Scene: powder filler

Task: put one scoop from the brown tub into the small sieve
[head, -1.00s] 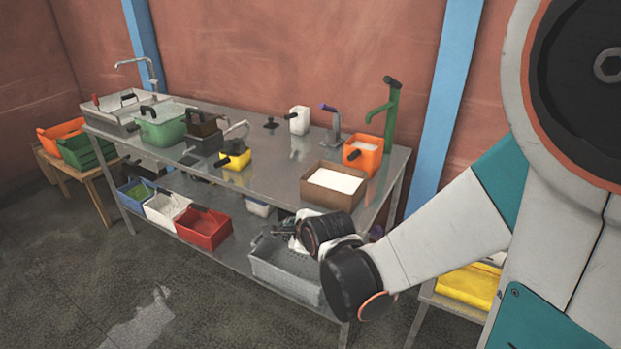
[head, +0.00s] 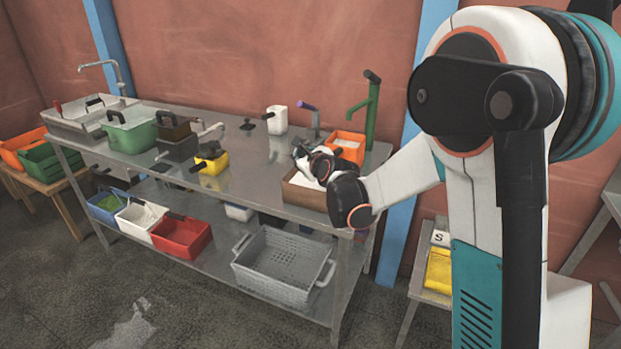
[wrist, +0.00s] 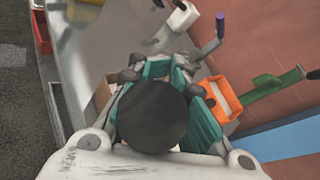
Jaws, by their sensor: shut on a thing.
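The brown tub (head: 303,198) stands at the front right of the steel table and holds white powder. My gripper (head: 303,160) is over the tub's left and back part, pointing left, and hides much of the powder. I cannot tell which vessel is the small sieve.
An orange box (head: 348,148) and a green tap-like post (head: 373,105) stand behind the tub. A purple-topped post (head: 314,122) and a white box (head: 277,120) are farther left. A yellow box (head: 212,165) stands mid-table. A grey crate (head: 283,268) sits on the lower shelf.

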